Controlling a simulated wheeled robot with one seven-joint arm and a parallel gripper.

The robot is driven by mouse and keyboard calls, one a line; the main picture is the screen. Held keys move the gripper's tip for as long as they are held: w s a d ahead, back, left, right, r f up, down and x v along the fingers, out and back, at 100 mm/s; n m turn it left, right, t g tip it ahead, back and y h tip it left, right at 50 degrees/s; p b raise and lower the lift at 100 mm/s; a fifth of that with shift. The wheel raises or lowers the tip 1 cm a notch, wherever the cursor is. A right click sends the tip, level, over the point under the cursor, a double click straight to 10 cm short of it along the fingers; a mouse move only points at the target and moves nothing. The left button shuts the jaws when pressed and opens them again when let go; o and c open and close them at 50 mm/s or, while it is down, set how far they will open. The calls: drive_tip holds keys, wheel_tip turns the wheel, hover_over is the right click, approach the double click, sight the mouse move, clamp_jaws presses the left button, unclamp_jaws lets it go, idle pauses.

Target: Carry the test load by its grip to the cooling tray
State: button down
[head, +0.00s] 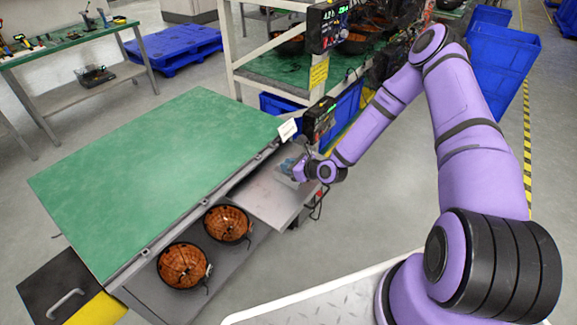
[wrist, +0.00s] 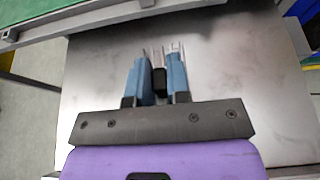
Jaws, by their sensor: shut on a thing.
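My gripper (wrist: 163,75) has its two blue fingers closed on a small black piece (wrist: 160,80), which I take to be the test load's grip. Thin pale upright prongs show just beyond the fingertips. The rest of the load is hidden or too small to make out. In the head view my gripper (head: 294,168) is low over a bare metal plate (head: 270,195) beside the green-topped bench. The plate looks like a tray, but I cannot tell whether it is the cooling tray. I cannot tell whether the held piece touches the plate.
The green bench (head: 150,170) has a clear top. Two round black bowls with orange insides (head: 183,265) (head: 228,223) sit on its lower shelf. A black meter box (head: 319,120) and a white card (head: 287,130) stand close to my gripper. A rack (head: 270,75) rises behind.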

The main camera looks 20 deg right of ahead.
drive_tip(key=shift+f, duration=0.1)
drive_tip(key=c, duration=1.1)
unclamp_jaws()
drive_tip(key=v, duration=1.2)
drive_tip(key=shift+r, duration=0.2)
